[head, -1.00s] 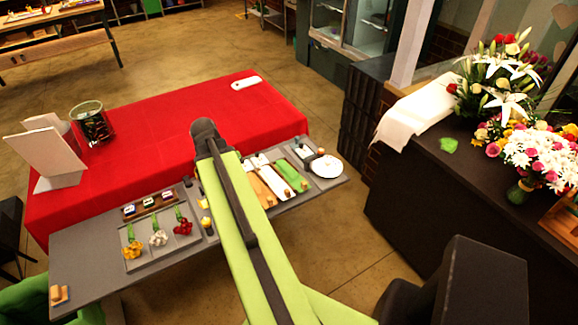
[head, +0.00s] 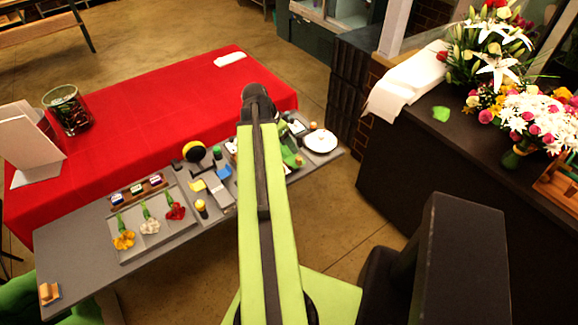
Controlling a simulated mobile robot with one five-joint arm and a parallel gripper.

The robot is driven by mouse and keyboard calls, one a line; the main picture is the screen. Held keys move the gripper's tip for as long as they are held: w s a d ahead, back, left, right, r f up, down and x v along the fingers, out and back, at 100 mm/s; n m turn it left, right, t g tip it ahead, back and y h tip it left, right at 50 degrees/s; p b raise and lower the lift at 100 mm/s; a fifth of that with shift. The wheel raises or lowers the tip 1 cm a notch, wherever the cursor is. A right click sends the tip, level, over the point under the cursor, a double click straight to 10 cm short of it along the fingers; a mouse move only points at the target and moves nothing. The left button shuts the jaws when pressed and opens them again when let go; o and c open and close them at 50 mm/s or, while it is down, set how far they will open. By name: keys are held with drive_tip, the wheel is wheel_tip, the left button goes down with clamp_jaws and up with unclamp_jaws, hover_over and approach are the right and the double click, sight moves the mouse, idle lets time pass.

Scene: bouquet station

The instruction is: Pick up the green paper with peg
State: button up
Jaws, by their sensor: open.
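The green paper (head: 290,157) lies on the grey work board to the right of my arm in the head view. Only part of it shows, since my arm covers its left side. A small wooden peg (head: 299,161) sits at its near right end. My lime-green arm reaches forward over the board, with its dark joint above the red cloth's near edge. My gripper is hidden behind the arm, so I cannot see its jaws or whether it touches the paper.
A white round plate (head: 320,141) lies right of the paper. A flower tray (head: 160,235), a black and yellow roll (head: 193,151) and small tools are to the left. A red-covered table (head: 150,125) stands behind. A dark counter (head: 450,180) with bouquets is at the right.

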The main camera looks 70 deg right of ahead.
sight(298, 158)
drive_tip(key=b+x, duration=0.6)
drive_tip(key=x, duration=0.2)
drive_tip(key=shift+d+f+b, duration=0.2)
drive_tip(key=shift+f+b, duration=0.1)
drive_tip(key=shift+f, duration=0.1)
drive_tip(key=shift+r, duration=0.15)
clamp_jaws()
idle(0.8)
